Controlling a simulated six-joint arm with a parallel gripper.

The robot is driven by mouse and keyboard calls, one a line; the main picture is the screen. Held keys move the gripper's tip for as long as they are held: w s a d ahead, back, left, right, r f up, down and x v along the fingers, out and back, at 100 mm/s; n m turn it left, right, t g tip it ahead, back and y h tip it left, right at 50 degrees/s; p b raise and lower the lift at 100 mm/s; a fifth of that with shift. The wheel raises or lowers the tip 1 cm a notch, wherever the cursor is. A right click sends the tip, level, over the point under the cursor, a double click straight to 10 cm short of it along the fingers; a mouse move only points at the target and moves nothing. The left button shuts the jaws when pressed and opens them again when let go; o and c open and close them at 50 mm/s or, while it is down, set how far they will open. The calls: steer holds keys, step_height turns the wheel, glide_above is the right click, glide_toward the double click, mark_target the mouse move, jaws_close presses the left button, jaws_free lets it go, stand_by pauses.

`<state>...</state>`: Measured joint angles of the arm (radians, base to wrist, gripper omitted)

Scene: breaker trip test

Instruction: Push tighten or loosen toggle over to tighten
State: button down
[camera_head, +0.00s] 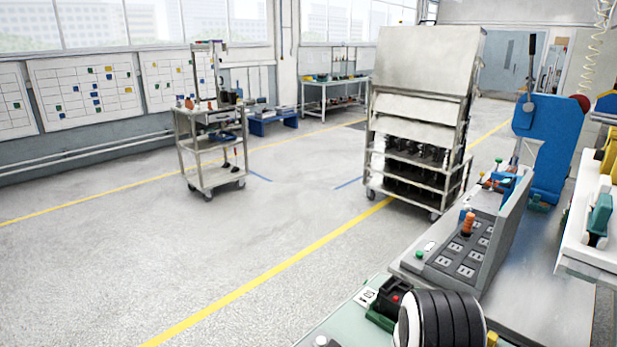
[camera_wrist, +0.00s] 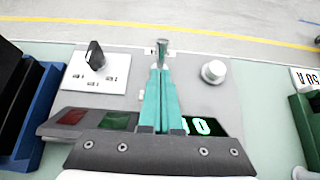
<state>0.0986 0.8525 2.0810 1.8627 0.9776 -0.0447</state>
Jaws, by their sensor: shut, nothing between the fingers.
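A small metal toggle lever (camera_wrist: 162,46) stands at the back middle of a grey panel (camera_wrist: 135,75) in the wrist view; I take it to be the tighten or loosen toggle. A small label beside its base is mostly hidden and cannot be read. My gripper (camera_wrist: 160,75) has teal fingers, shut together and empty. The fingertips are right in front of the lever, on the near side; I cannot tell whether they touch it. Which way the toggle is set is not clear. I cannot make out the toggle or my gripper in the head view.
On the panel, a black rotary knob (camera_wrist: 95,56) on a white plate is left of the toggle, and a round white knob (camera_wrist: 214,71) is right. A lit green display (camera_wrist: 203,126) is partly behind the fingers. Blue (camera_wrist: 40,112) and green (camera_wrist: 303,130) devices flank the panel.

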steer(key=shift+s+d+f, duration=0.15)
steer(key=shift+s, duration=0.1)
steer(key=r, duration=0.2)
steer(key=s+d+r, duration=0.1)
steer(key=r, duration=0.1)
steer(key=s+d+r, duration=0.1)
steer(key=r, duration=0.1)
steer(key=shift+r, duration=0.2)
